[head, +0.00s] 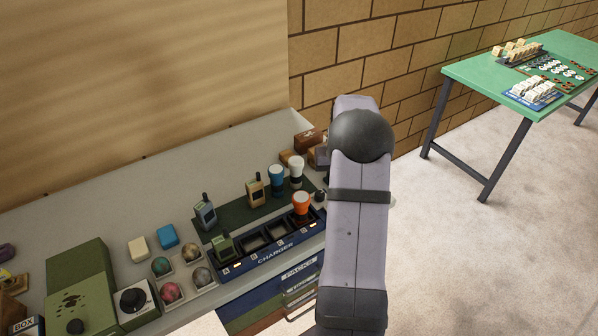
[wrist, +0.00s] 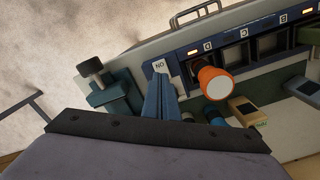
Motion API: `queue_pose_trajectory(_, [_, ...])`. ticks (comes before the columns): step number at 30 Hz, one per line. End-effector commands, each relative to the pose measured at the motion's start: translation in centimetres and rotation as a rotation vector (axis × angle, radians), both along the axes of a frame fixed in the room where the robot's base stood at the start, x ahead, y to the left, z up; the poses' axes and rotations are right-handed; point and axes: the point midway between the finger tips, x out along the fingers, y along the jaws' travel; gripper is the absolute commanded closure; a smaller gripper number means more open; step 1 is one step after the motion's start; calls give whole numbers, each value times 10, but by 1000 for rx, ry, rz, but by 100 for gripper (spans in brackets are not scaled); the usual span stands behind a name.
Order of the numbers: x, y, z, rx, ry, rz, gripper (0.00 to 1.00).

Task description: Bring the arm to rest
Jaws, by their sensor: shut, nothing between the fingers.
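My gripper (wrist: 160,97) shows in the wrist view as two slim blue-grey fingers, closed together and empty. They hang near the end of the blue charger (wrist: 248,42), close to a small pale label. In the head view my arm stands upright right of the charger (head: 270,257) and hides the gripper. An orange-topped torch (head: 301,207) stands at the charger's right-end slot; it also shows in the wrist view (wrist: 214,82), apart from the fingers. A green radio (head: 223,246) stands in the left-end slot. The middle slots look empty.
A grey-blue radio (head: 205,212), a tan radio (head: 255,190), a blue-topped torch (head: 276,181) and a white-topped torch (head: 296,172) stand on a dark mat behind the charger. A teal clamp-like fixture (wrist: 112,90) is beside the fingers. A green table (head: 480,75) stands far right.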

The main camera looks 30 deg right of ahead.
Motion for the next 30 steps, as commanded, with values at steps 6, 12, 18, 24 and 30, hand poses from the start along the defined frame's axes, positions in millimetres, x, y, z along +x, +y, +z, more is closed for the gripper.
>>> queue_pose_trajectory(6, [9, -7, 0, -27, -36, -43, 100])
queue_pose_trajectory(12, [-40, 31, -51, 39, 55, -90, 100])
queue_pose_trajectory(18, [-107, 96, -63, 95, 145, -94, 100])
queue_pose_trajectory(24, [-161, 180, -43, 105, 191, 35, 100])
queue_pose_trajectory(30, [-199, 245, -18, 75, 176, 236, 100])
